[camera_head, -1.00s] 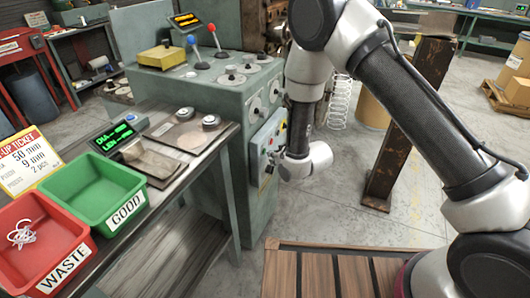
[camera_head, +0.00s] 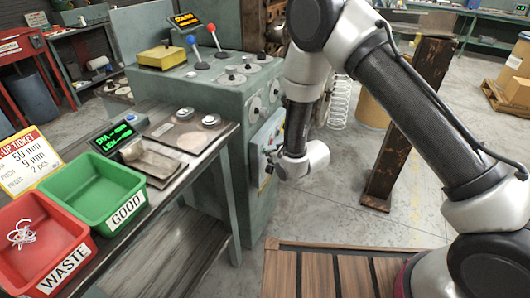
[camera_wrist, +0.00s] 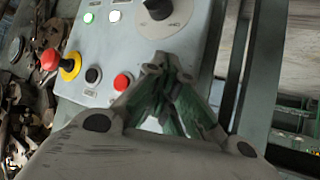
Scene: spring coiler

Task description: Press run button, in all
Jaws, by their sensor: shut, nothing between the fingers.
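The control panel (camera_head: 258,143) is a pale grey box on the side of the green machine. In the wrist view the panel (camera_wrist: 133,50) carries a small green button (camera_wrist: 88,18), a white one (camera_wrist: 114,16), a black button (camera_wrist: 92,75), a red button (camera_wrist: 122,82), a red mushroom knob on a yellow base (camera_wrist: 70,68) and a large grey dial (camera_wrist: 158,10). Labels are too small to read, so I cannot tell which is the run button. My gripper (camera_wrist: 168,75) is shut and empty, its tips over the panel below the dial. Contact cannot be told.
The green machine (camera_head: 238,107) has levers and dials on top. A bench at left holds a green GOOD bin (camera_head: 84,178), a red WASTE bin (camera_head: 62,235) with a wire piece, and a display (camera_head: 113,137).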

